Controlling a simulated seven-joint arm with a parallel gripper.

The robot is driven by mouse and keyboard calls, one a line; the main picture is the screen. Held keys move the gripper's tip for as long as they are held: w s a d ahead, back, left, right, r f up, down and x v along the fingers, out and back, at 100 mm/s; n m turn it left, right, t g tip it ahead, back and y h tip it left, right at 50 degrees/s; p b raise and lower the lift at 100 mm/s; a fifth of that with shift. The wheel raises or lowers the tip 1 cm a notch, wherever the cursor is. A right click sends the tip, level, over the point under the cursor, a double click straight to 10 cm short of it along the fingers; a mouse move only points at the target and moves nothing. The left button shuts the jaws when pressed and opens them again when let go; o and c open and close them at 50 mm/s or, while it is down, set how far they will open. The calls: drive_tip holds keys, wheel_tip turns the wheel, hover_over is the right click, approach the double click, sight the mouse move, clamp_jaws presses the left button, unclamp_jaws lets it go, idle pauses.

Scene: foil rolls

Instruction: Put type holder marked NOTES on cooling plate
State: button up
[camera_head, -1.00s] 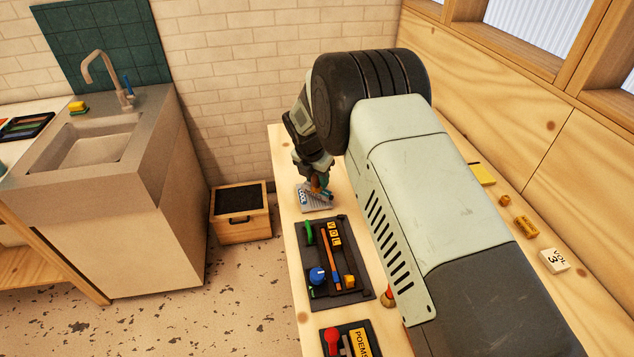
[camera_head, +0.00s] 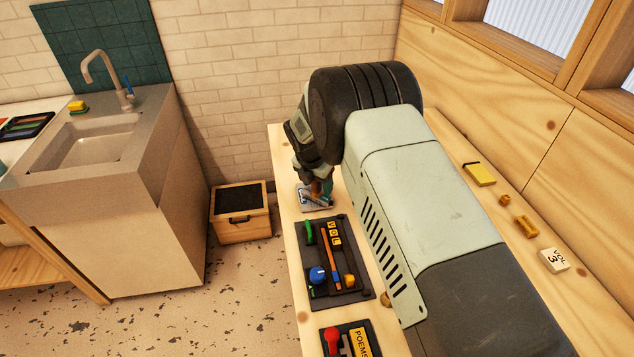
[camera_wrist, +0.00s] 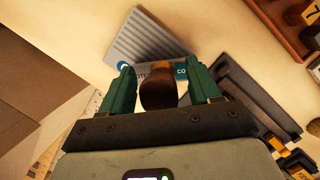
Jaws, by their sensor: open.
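The cooling plate (camera_head: 308,205) is a grey ribbed plate with a blue label at the far end of the bench. In the wrist view its ribbed surface (camera_wrist: 150,38) shows beyond my fingers. The type holder's round brown handle (camera_wrist: 159,92) is between my green fingers; letters like "OTE" show beside it, mostly hidden. It appears to be at the cooling plate, but I cannot tell whether its base rests flat. My gripper (camera_wrist: 161,88) is open, with a finger on each side of the handle. In the head view my gripper (camera_head: 319,188) is low over the plate.
A dark tray (camera_head: 352,297) with VOL letter blocks and tools lies just nearer on the bench, with a second tray marked POEMS (camera_head: 361,341) below it.

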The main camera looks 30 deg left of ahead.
drive_tip(key=v, duration=1.2)
drive_tip(key=shift+r, duration=0.15)
drive_tip(key=w+d+r+m, duration=0.3)
drive_tip(key=d+r+m, duration=0.6)
drive_tip(key=d+r, duration=0.55)
drive_tip(key=s+d+r+m+t, duration=0.1)
drive_tip(key=s+d+r+m, duration=0.3)
drive_tip(key=d+r+m, duration=0.85)
drive_tip(key=s+d+r+m, duration=0.2)
drive_tip(key=s+d+m, duration=0.3)
drive_tip(key=s+d, duration=0.7)
drive_tip(key=s+d+f+m+t, duration=0.1)
drive_tip(key=s+d+f+m, duration=0.1)
drive_tip(key=s+d+m, duration=0.6)
drive_tip(key=shift+s+m, duration=0.75)
drive_tip(key=shift+s, duration=0.05)
